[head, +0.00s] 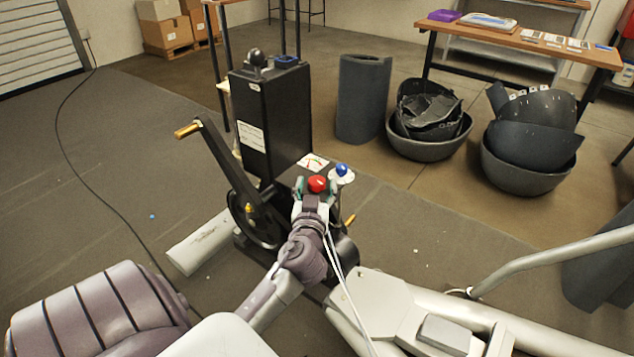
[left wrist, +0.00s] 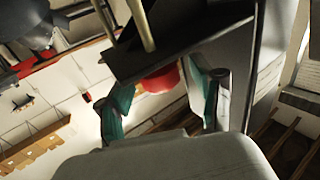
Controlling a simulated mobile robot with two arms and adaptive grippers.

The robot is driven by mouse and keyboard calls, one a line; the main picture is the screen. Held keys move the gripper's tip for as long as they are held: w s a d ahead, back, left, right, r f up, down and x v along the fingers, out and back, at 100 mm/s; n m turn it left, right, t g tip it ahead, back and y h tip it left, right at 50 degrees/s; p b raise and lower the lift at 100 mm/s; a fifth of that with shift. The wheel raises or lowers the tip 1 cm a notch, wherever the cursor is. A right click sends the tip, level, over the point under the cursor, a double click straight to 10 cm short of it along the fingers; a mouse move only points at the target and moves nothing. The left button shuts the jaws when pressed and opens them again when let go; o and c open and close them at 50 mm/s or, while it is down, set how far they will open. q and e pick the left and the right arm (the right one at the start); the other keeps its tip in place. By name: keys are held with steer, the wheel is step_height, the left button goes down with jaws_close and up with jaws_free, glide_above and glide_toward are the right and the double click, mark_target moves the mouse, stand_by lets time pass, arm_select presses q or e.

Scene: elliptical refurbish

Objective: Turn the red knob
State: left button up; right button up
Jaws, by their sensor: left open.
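The red knob (head: 317,184) sits on the black machine near a dial gauge (head: 313,161) and a blue knob (head: 341,169). My left gripper (head: 316,188) is at the red knob, its fingers on either side of it in the head view. In the left wrist view the red knob (left wrist: 160,78) lies between the two teal-padded fingers of the left gripper (left wrist: 158,95). The fingers are open; I cannot tell whether either touches the knob. The gripper and wrist hide the knob's lower part and base. My right gripper is not in view.
The black upright housing (head: 272,120) stands just behind the knob. A crank arm with a brass handle (head: 188,130) is on the left. A grey tube (head: 560,250) runs at the lower right. Black bins (head: 430,150) stand farther back.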

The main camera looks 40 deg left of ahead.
arm_select(q)
steer(key=shift+x, duration=0.75)
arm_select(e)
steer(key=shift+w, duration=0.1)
